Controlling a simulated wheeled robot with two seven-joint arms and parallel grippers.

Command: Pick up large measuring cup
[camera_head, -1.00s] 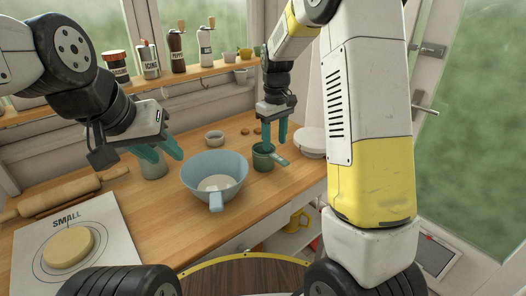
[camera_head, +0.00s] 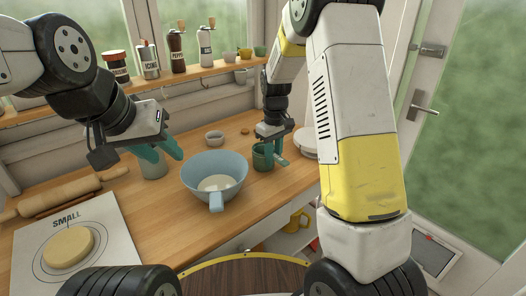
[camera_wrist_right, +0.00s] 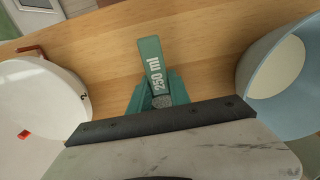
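A green measuring cup (camera_head: 262,158) stands on the worktop to the right of the blue bowl (camera_head: 214,172).
A white round-topped device (camera_head: 306,140) stands close to the right of the cup. A small bowl (camera_head: 214,138) is behind the blue bowl. A rolling pin (camera_head: 70,193) and a "SMALL" sheet (camera_head: 110,255) with dough (camera_head: 68,248) lie at the left. Grinders stand on the shelf (camera_head: 150,83).

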